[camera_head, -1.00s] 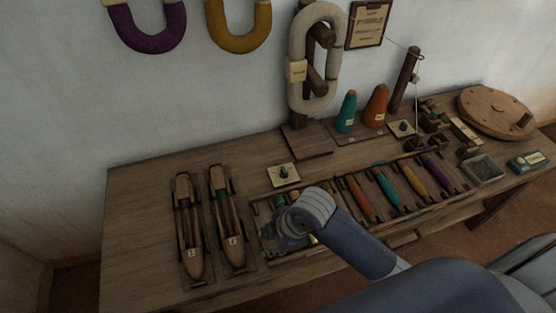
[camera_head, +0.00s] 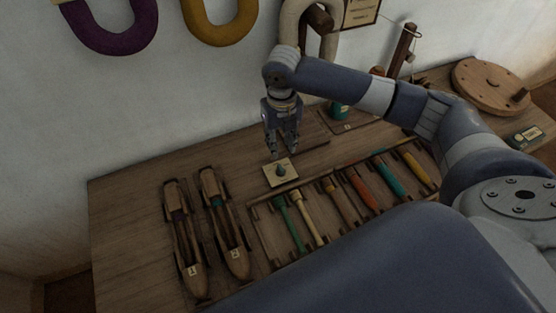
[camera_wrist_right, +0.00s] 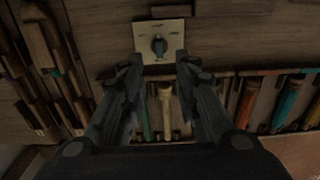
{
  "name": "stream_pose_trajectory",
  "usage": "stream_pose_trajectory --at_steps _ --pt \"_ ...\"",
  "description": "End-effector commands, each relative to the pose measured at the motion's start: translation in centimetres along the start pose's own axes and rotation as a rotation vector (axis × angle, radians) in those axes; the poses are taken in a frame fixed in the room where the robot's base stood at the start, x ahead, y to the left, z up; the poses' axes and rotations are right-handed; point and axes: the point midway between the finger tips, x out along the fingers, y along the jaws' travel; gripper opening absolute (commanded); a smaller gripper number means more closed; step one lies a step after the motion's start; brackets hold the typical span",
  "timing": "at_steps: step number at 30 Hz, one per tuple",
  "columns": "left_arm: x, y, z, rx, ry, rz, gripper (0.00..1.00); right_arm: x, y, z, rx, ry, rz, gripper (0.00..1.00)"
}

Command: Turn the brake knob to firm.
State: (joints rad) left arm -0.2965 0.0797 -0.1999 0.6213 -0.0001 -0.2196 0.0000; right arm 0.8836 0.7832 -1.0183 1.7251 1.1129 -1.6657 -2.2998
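A dark teal knob (camera_head: 281,169) sits on a square pale plate (camera_head: 270,181) on the bench, in front of my right gripper. The knob also shows in the right wrist view (camera_wrist_right: 159,46), near the top centre, with small markings around it too blurred to read. My right gripper (camera_head: 283,153) points down just above and behind the plate, its fingers apart and empty. In the right wrist view its fingertips (camera_wrist_right: 160,65) lie either side of the plate's lower part, and the knob is untouched. My left gripper is out of view.
Two wooden shuttles (camera_head: 183,235) lie left of the knob. A rack of coloured bobbins (camera_head: 362,189) lies in front and right. A teal cone (camera_head: 338,110) stands behind. A round wooden disc (camera_head: 490,84) is far right. My right arm hides part of the bench.

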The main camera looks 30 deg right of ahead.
Motion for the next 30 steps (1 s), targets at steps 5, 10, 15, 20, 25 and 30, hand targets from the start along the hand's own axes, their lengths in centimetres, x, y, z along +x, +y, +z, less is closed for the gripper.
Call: stream_pose_trajectory --at_steps 5,10,15,20,25,30 --pt "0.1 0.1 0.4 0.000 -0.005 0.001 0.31 2.8 0.1 -0.2 0.000 0.004 0.000 0.29" --pt "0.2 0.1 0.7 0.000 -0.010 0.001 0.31 6.2 0.1 -0.2 0.001 0.003 -0.001 0.29" --pt "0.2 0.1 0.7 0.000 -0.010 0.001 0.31 8.8 0.1 -0.1 0.001 0.001 0.001 0.29" --pt "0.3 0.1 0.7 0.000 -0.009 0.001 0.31 10.1 0.1 -0.1 0.000 -0.001 0.000 0.29" --pt "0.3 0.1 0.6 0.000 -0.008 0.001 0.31 10.5 0.1 -0.1 0.000 -0.001 0.000 0.29" --pt "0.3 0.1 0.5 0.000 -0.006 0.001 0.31 10.4 0.1 -0.1 0.000 -0.001 0.000 0.27"
